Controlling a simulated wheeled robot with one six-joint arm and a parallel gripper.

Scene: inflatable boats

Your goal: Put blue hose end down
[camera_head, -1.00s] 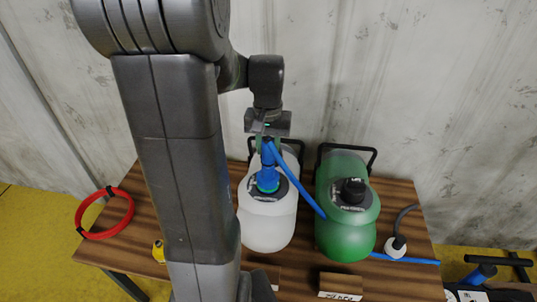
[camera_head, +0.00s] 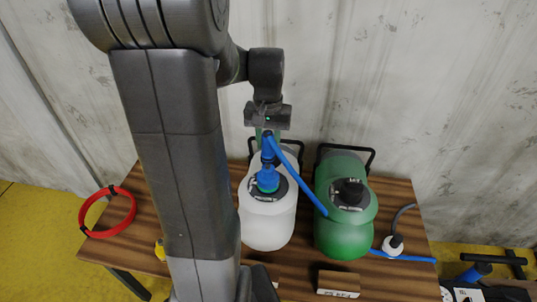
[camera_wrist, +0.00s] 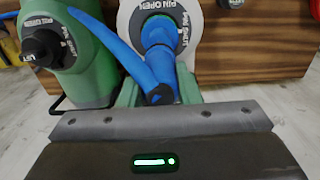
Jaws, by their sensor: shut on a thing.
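My gripper (camera_head: 267,137) is above the white tank (camera_head: 268,222) on the wooden table, its green fingers shut on the blue hose end (camera_head: 267,152). The wrist view shows the hose end (camera_wrist: 160,93) between the fingers, with the blue hose (camera_wrist: 112,44) bending away from it. In the head view the hose runs down to the right, passing the green tank. A blue fitting (camera_head: 268,181) with a green ring sits on the white tank's top, under the hose end. I cannot tell whether the hose end touches that fitting.
The green tank (camera_head: 343,232) with a black cap stands right of the white one. A white-and-black plug (camera_head: 393,245) lies at the table's right, a red hose coil (camera_head: 132,212) at its left. A wooden label block (camera_head: 338,284) is at the front.

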